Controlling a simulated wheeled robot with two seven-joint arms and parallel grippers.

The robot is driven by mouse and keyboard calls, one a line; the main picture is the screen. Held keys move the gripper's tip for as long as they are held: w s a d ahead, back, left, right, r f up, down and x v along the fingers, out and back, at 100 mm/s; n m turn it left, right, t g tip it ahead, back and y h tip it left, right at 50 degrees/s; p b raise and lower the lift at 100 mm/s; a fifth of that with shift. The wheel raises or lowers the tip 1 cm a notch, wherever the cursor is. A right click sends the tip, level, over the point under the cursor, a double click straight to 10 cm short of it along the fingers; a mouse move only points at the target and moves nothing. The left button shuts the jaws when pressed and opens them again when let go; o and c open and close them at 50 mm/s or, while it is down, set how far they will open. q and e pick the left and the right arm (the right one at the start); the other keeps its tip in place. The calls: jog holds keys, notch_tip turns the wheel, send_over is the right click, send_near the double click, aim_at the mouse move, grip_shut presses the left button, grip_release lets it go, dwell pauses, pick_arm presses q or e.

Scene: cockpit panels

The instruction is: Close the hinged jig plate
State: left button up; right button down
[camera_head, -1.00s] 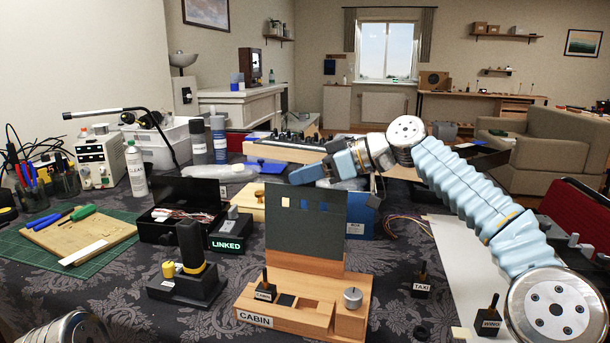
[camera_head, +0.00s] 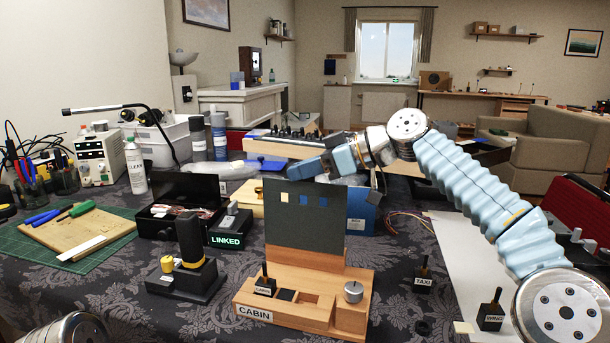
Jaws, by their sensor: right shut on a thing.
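The hinged jig plate (camera_head: 304,220) is a dark panel with small yellow and blue squares. It stands nearly upright at the back of a wooden base (camera_head: 290,312) labelled CABIN. The base carries a black toggle (camera_head: 265,283) and a silver knob (camera_head: 353,291). My right gripper (camera_head: 302,173) reaches in from the right behind the plate, at its top edge. It is shut on the jig plate, though its fingertips are partly hidden and the contact is not clear. My left gripper is not in view.
A black joystick (camera_head: 190,255) and a LINKED box (camera_head: 231,228) stand left of the base. TAXI (camera_head: 423,275) and WING (camera_head: 491,313) toggles stand at right. A blue box (camera_head: 362,212) is behind the plate. A cutting mat with a wooden board (camera_head: 90,232) lies far left.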

jog(key=s+a+f+n+t+b, duration=0.1)
jog(key=s+n+b, duration=0.1)
jog(key=s+b, duration=0.2)
jog(key=s+a+f+n+t+b, duration=0.1)
jog(key=s+b, duration=0.3)
jog(key=b, duration=0.4)
jog(key=shift+s+a+f+n+t+h+b, duration=0.3)
jog(key=shift+s+a+n+t+b, duration=0.15)
jog(key=shift+a+n, duration=0.2)
jog(key=c, duration=1.3)
grip_release()
jog(key=shift+r, duration=0.1)
jog(key=b+v, duration=0.1)
jog(key=v, duration=1.2)
jog(key=shift+s+d+r, duration=0.15)
jog(key=shift+s+d, duration=0.05)
jog(key=shift+r, duration=0.1)
